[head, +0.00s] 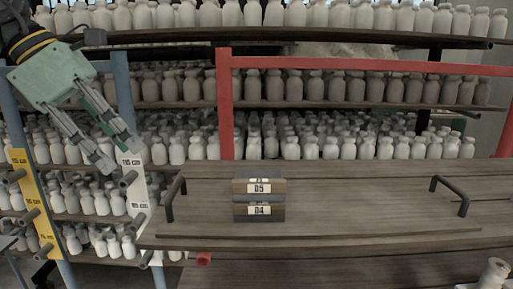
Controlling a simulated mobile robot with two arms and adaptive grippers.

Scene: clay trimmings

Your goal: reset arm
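My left gripper (121,157) hangs in from the upper left, in front of the shelves. Its two grey fingers point down and right and stand apart with nothing between them. My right gripper is not in the view. Two small dark boxes are stacked on the wooden tray (350,210) right of my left gripper. The upper box (272,188) is labelled D5, and the lower box (270,210) is labelled D4. The gripper is well clear of both.
Shelves (290,105) full of pale bottles fill the background. A red frame (225,120) stands behind the tray. Black handles (174,197) rise at both tray ends. Yellow (33,205) and white (135,200) labelled uprights with pegs stand at the left, close to my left gripper.

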